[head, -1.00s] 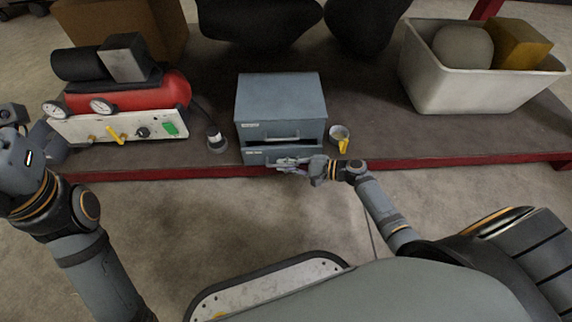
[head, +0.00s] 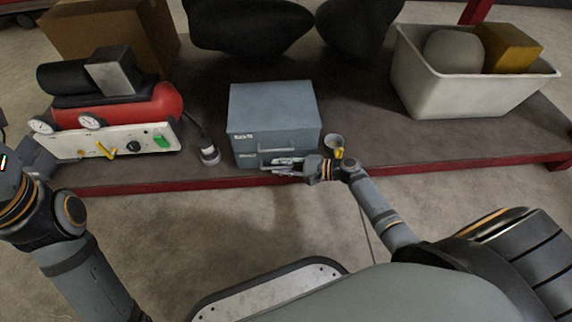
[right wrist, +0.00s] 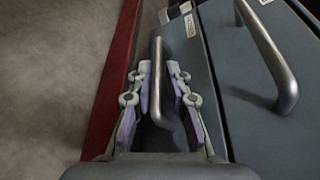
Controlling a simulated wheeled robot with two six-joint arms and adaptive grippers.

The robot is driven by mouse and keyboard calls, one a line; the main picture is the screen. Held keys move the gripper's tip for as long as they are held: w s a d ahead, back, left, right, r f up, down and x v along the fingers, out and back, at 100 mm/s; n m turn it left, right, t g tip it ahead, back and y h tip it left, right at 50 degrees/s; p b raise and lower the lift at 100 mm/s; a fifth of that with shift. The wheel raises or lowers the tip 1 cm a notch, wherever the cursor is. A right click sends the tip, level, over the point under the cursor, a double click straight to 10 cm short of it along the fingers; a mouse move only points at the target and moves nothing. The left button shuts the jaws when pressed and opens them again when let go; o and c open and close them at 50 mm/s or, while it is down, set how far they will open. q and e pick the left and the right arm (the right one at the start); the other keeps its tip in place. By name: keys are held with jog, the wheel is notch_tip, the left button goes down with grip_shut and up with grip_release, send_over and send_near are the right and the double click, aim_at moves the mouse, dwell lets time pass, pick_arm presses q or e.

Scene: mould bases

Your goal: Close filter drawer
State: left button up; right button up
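The blue-grey filter cabinet (head: 273,105) stands near the front edge of the platform and has two stacked drawers with bar handles. The lower drawer (head: 247,161) looks flush or nearly flush with the upper one; no dark gap shows above it. Part of its front is hidden by my right gripper (head: 287,168). In the right wrist view my right gripper (right wrist: 159,68) has its fingers on both sides of the lower handle (right wrist: 161,85), with narrow gaps visible. The upper handle (right wrist: 268,60) is free. My left gripper (head: 6,165) is at the left edge, partly cut off.
A red compressor unit (head: 120,108) with gauges stands left of the cabinet, with a small dark-and-white cylinder (head: 210,155) beside it. A cup with a yellow part (head: 334,142) is close to the cabinet's right. A white bin (head: 440,95) stands further right. The platform has a red edge (head: 450,166).

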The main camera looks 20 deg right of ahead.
jog(key=v, duration=1.2)
jog(key=shift+r, duration=0.1)
